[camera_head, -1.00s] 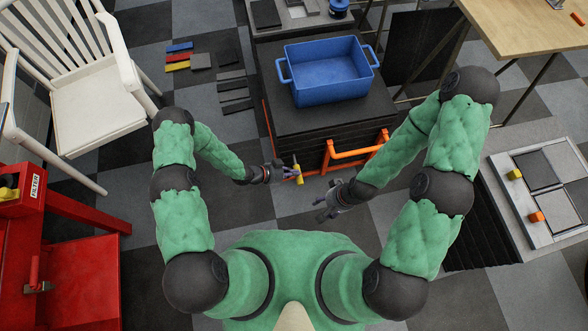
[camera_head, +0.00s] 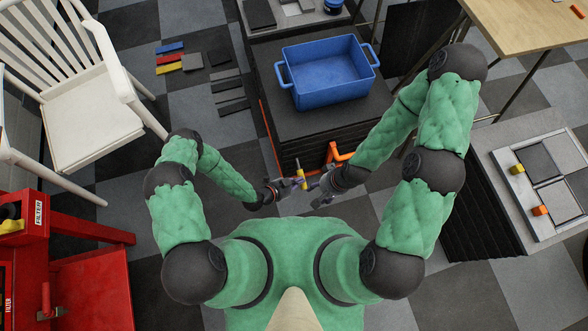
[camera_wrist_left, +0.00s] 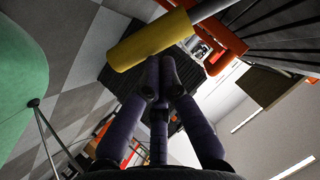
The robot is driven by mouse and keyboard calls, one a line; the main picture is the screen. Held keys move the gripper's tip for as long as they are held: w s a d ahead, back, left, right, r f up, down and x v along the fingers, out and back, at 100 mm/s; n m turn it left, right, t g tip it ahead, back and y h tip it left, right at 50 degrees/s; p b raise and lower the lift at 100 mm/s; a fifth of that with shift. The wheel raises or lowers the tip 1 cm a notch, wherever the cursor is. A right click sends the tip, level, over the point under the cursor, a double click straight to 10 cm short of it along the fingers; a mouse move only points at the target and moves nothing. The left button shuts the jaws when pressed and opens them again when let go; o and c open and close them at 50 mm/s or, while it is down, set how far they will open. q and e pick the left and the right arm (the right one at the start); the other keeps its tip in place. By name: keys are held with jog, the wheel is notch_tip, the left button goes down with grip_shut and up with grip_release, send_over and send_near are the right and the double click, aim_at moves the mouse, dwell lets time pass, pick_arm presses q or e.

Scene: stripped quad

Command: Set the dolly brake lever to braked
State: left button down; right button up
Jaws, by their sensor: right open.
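The brake lever (camera_head: 301,180) has a yellow grip and a grey shaft and stands at the near side of the black dolly (camera_head: 268,62). Its yellow grip crosses the top of the left wrist view (camera_wrist_left: 150,42). My left gripper (camera_head: 293,184) is just left of the grip. In the left wrist view its purple fingers (camera_wrist_left: 161,62) are drawn together, with the tips at the grip's lower edge; contact is unclear. My right gripper (camera_head: 318,184) is open, just right of the lever, and its fingers point toward it. I see nothing in it.
A blue crate (camera_head: 325,90) sits on the dolly. An orange handle (camera_head: 333,153) at the dolly's near side is partly behind my right arm. A white chair (camera_head: 90,110) and a red cabinet (camera_head: 90,290) stand left. A grey-topped unit (camera_head: 510,200) stands right. Several small plates lie on the floor.

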pick_arm(q)
jog(key=shift+f+m+t, duration=0.3)
jog(key=shift+f+t, duration=0.1)
jog(key=shift+f, duration=0.05)
pick_arm(e)
jog(key=shift+a+f, duration=0.2)
jog(key=shift+f, duration=0.1)
pick_arm(q)
jog(key=shift+w, duration=0.1)
jog(key=shift+r, duration=0.1)
